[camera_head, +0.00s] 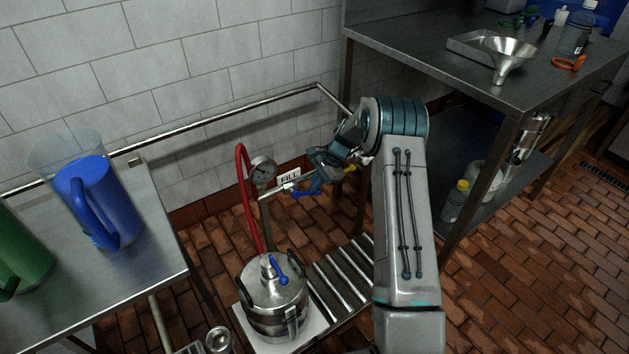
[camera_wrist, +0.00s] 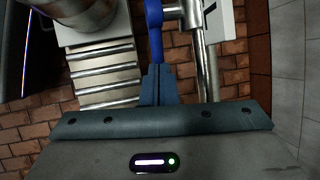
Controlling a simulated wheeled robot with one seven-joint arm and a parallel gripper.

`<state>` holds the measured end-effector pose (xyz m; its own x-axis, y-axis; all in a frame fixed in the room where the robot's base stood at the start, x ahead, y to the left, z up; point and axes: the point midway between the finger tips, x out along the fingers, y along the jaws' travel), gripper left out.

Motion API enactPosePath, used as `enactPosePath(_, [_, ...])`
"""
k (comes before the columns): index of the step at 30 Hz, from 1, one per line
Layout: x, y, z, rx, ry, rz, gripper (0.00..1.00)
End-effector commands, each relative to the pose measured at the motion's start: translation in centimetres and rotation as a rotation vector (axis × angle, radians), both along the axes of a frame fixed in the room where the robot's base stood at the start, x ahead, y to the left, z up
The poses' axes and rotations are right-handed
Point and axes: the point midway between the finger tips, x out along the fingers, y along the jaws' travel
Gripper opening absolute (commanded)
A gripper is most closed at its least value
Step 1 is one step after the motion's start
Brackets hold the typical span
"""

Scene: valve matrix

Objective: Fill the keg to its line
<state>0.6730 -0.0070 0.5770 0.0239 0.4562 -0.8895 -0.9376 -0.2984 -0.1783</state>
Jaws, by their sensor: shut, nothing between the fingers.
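The steel keg (camera_head: 276,305) stands upright on a pale platform, with a blue-levered coupler (camera_head: 278,270) on top. A red hose (camera_head: 245,190) runs from the coupler up to a round gauge (camera_head: 262,170) on the pipe. A blue valve handle (camera_head: 308,188) sits on the pipe by the FILL sign (camera_head: 289,179). My gripper (camera_head: 320,170) is beside this handle. In the wrist view my fingers (camera_wrist: 158,72) are shut with nothing between them, and their tips meet or overlap the blue handle (camera_wrist: 154,28); I cannot tell if they touch. No fill line or level is visible.
A roller conveyor (camera_head: 345,272) lies right of the keg. A left steel table (camera_head: 150,255) holds blue (camera_head: 98,200) and green (camera_head: 22,255) jugs. A right bench (camera_head: 455,72) holds a funnel (camera_head: 505,58) and a tray. A pipe rail (camera_head: 220,118) runs along the wall.

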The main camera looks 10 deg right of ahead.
Motion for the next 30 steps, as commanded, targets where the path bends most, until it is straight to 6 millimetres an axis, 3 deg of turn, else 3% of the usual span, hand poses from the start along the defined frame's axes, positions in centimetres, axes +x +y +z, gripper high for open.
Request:
enactPosePath(11, [0.0,0.1,-2.1,0.253,0.106,0.003,0.00])
enactPosePath(30, [-0.1,0.2,-2.9,0.242,0.104,0.002,0.00])
